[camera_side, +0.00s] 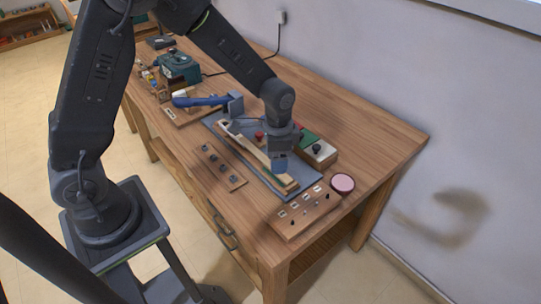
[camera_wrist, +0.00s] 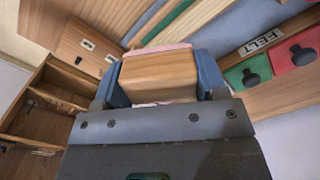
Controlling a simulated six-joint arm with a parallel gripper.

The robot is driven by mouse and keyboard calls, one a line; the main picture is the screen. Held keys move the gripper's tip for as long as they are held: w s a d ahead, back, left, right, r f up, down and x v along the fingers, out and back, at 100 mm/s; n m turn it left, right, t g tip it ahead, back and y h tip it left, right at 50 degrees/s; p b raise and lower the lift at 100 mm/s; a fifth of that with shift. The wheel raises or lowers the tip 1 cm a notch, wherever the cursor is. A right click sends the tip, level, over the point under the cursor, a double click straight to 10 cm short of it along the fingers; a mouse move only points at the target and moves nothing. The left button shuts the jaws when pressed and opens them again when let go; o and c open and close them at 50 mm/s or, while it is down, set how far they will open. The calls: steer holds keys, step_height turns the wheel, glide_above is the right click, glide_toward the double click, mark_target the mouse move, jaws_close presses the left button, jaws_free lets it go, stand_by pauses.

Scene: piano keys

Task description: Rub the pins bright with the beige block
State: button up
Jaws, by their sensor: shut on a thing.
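My gripper (camera_side: 279,165) hangs over the near end of the blue mat, close to the long wooden keys. In the wrist view my gripper (camera_wrist: 158,82) has its two blue fingers closed on the sides of a beige wooden block (camera_wrist: 158,72). Pink shows along the block's upper and lower edges; I cannot tell if it belongs to the block. A board with several small grey pins (camera_side: 222,167) lies left of the mat. Another board (camera_side: 306,210) at the table's near end has pale square labels and small dark pegs; part of it shows in the wrist view (camera_wrist: 92,46).
Long keys (camera_side: 246,147) lie on the blue mat (camera_side: 218,123). A round pink-topped tin (camera_side: 343,183) sits near the right edge. A blue-handled tool (camera_side: 200,101) lies behind.

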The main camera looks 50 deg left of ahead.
steer(key=d+m, duration=0.3)
steer(key=d, duration=0.1)
steer(key=s+d+r+m, duration=0.1)
steer(key=d+m, duration=0.3)
steer(key=s+d+r+m, duration=0.1)
steer(key=d+m, duration=0.3)
steer(key=shift+d, duration=0.35)
steer(key=shift+d+f, duration=0.1)
steer(key=shift+f, duration=1.9)
